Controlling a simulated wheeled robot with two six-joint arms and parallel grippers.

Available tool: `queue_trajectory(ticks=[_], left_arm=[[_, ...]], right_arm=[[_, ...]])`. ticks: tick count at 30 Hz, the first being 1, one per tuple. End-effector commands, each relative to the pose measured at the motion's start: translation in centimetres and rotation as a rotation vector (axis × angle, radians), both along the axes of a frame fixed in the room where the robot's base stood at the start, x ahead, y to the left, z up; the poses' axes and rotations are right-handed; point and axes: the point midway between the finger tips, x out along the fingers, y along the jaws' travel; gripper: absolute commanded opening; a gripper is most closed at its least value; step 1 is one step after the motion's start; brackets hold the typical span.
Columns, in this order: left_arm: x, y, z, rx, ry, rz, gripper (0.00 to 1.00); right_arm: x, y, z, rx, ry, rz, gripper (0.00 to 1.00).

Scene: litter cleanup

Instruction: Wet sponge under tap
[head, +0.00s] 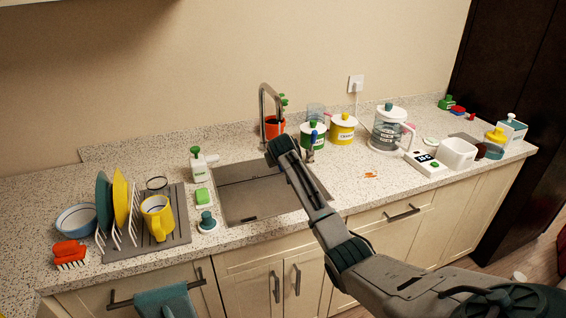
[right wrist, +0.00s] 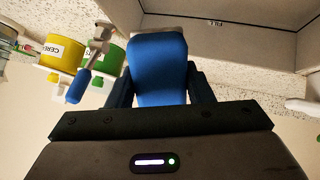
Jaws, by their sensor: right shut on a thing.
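The blue sponge (right wrist: 158,75) fills the middle of the right wrist view, between the two dark fingers of my right gripper (right wrist: 160,95). The gripper is shut on it. In the head view my right arm reaches over the grey sink (head: 236,192), with its hand near the sink's back edge. The arm hides the sponge there. The curved metal tap (head: 262,95) stands behind the sink, close to the hand. A blue-topped lever (head: 313,133) stands to its right and also shows in the right wrist view (right wrist: 78,87). I see no water. My left gripper is not in view.
A dish rack with plates (head: 120,205) and a yellow mug (head: 157,217) stands left of the sink. A soap bottle (head: 198,166) and green block (head: 202,196) sit at its left edge. Canisters (head: 342,130) and a kettle (head: 388,130) stand right.

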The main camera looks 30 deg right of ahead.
Motion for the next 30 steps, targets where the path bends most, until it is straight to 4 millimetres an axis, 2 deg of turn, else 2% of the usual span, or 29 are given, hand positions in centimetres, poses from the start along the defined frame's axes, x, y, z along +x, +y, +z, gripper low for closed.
queue_trajectory(ticks=[14, 30], left_arm=[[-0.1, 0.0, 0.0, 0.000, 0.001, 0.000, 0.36], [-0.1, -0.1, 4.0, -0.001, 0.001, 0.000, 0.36]], right_arm=[[0.0, 0.0, 0.0, 0.000, 0.000, 0.000, 0.28], [-3.2, 2.3, 0.3, 0.000, 0.001, 0.000, 0.28]])
